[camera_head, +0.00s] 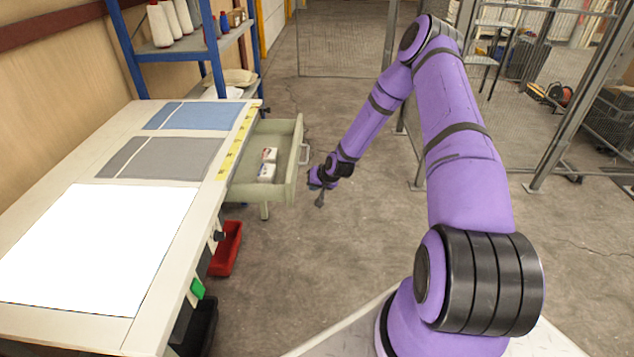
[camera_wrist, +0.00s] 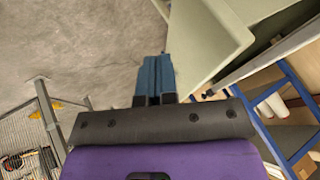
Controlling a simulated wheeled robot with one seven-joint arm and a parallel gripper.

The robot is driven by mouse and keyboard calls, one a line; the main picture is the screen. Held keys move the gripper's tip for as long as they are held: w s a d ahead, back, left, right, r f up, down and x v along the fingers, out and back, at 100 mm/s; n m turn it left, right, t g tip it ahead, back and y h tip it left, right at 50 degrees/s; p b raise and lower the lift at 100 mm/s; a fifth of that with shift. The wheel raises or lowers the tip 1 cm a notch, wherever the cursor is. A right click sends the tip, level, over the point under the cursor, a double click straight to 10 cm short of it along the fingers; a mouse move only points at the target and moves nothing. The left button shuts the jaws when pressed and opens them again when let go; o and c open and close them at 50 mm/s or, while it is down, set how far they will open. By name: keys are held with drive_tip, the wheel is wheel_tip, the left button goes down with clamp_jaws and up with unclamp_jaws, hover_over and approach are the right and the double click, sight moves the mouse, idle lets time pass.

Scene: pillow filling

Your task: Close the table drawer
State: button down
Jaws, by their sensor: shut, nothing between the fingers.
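The table drawer (camera_head: 284,177) is pulled well out from the right side of the table (camera_head: 205,215). It is pale green-grey, with a handle (camera_head: 304,154) on its front and small white packets (camera_head: 267,165) inside. My gripper (camera_head: 320,199) is just to the right of the drawer front, pointing down, shut and empty. In the wrist view the shut fingers of my gripper (camera_wrist: 155,80) are beside the drawer's pale front panel (camera_wrist: 210,42). I cannot tell whether they touch it.
Blue and grey cloth pieces (camera_head: 165,158) and a white sheet (camera_head: 95,248) lie on the table. A blue shelf rack (camera_head: 190,45) stands behind. A red bin (camera_head: 228,247) is below the table edge. Wire fencing (camera_head: 545,90) stands at right; the floor right of the drawer is clear.

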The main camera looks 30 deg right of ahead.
sight(250, 186)
drive_tip(key=w+a+f, duration=0.3)
drive_tip(key=w+a, duration=0.1)
drive_tip(key=shift+w, duration=0.3)
drive_tip(key=shift+f, duration=0.1)
drive_tip(key=w+a, duration=0.3)
drive_tip(key=a, duration=0.2)
drive_tip(key=w+a, duration=0.3)
drive_tip(key=a, duration=0.2)
drive_tip(key=w+a, duration=0.4)
drive_tip(key=a, duration=0.1)
idle(0.4)
